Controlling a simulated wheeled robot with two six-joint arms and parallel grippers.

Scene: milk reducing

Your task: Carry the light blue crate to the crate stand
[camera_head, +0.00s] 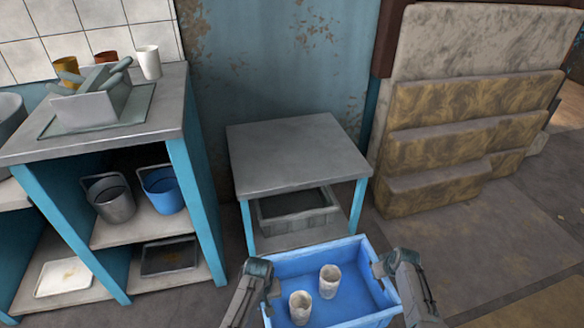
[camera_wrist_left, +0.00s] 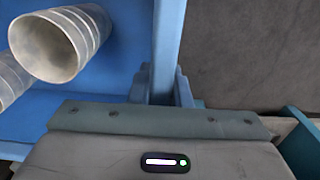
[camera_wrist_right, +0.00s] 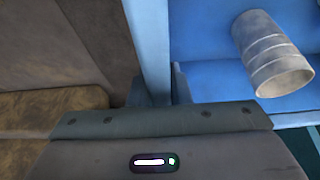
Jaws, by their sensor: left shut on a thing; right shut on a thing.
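The light blue crate (camera_head: 352,298) is at the bottom middle of the head view, in front of the crate stand, with two whitish cups (camera_head: 329,281) (camera_head: 300,306) standing in it. My left gripper (camera_head: 264,276) is shut on the crate's left wall, and that wall shows between its fingers in the left wrist view (camera_wrist_left: 166,50). My right gripper (camera_head: 381,266) is shut on the right wall, which shows in the right wrist view (camera_wrist_right: 150,45). The crate stand (camera_head: 296,152) is a grey-topped table with blue legs; its top is bare. The crate's underside is hidden.
A grey crate (camera_head: 297,218) sits on the stand's lower shelf. A counter (camera_head: 165,112) on the left holds a utensil box (camera_head: 92,104) and cups, with a grey bucket (camera_head: 112,200) and a blue bucket (camera_head: 163,190) below. Stacked stone-like steps (camera_head: 460,130) stand to the right.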

